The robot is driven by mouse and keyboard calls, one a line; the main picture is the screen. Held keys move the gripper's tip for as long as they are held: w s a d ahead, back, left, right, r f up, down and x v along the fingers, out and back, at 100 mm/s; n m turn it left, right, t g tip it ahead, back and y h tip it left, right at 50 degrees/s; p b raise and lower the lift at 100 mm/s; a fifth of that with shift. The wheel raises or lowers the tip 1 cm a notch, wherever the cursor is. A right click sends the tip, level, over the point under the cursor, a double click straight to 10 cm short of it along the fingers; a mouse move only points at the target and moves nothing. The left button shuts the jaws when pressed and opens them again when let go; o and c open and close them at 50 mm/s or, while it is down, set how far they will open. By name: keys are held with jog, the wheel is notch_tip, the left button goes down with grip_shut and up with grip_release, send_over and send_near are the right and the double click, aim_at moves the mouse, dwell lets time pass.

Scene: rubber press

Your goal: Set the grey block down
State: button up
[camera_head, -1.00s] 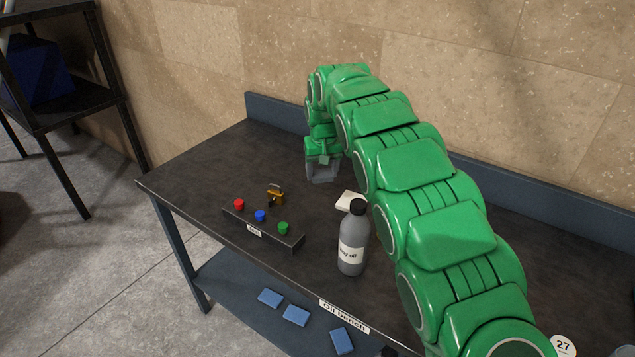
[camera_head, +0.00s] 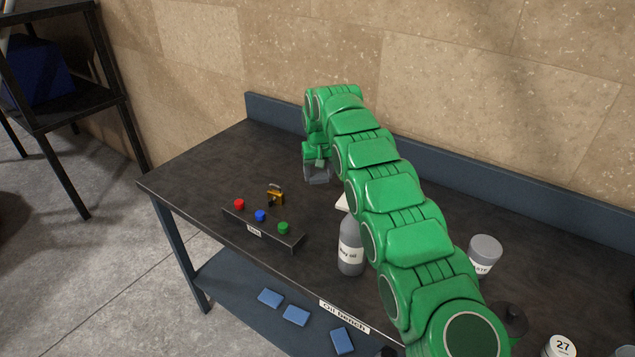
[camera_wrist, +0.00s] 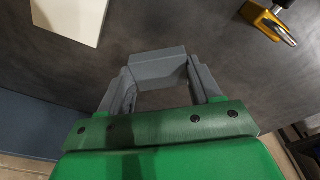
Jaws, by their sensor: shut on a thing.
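The grey block (camera_wrist: 158,68) is a plain grey piece that sits between the two fingertips in the wrist view. My gripper (camera_wrist: 160,78) is shut on it, with one grey finger on each side. In the head view my gripper (camera_head: 317,172) points down over the back left part of the dark bench top (camera_head: 200,170). There the block and the grey fingers blend together, and I cannot tell them apart. I cannot tell whether the block touches the bench top.
A grey bottle (camera_head: 350,250) and a pale flat piece (camera_head: 341,202) are to the right. The bench's left end is clear.

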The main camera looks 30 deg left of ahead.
aim_at(317, 190)
jog(key=shift+w+a+f, duration=0.45)
jog(key=shift+a+f, duration=0.05)
jog(key=shift+f, duration=0.2)
jog(key=shift+w+a+f, duration=0.1)
jog(key=shift+w+f, duration=0.1)
jog(key=shift+f, duration=0.2)
jog(key=shift+f, duration=1.45)
jog(key=shift+f, duration=0.15)
jog(key=o, duration=1.5)
jog(key=r, duration=0.4)
jog(key=s+r, duration=0.1)
jog(key=r, duration=0.2)
jog(key=d+r, duration=0.1)
jog(key=r, duration=0.3)
jog(key=shift+s+r, duration=0.15)
jog(key=shift+r, duration=0.15)
jog(key=shift+d+r, duration=0.1)
jog(key=shift+r, duration=0.1)
jog(key=shift+d, duration=0.1)
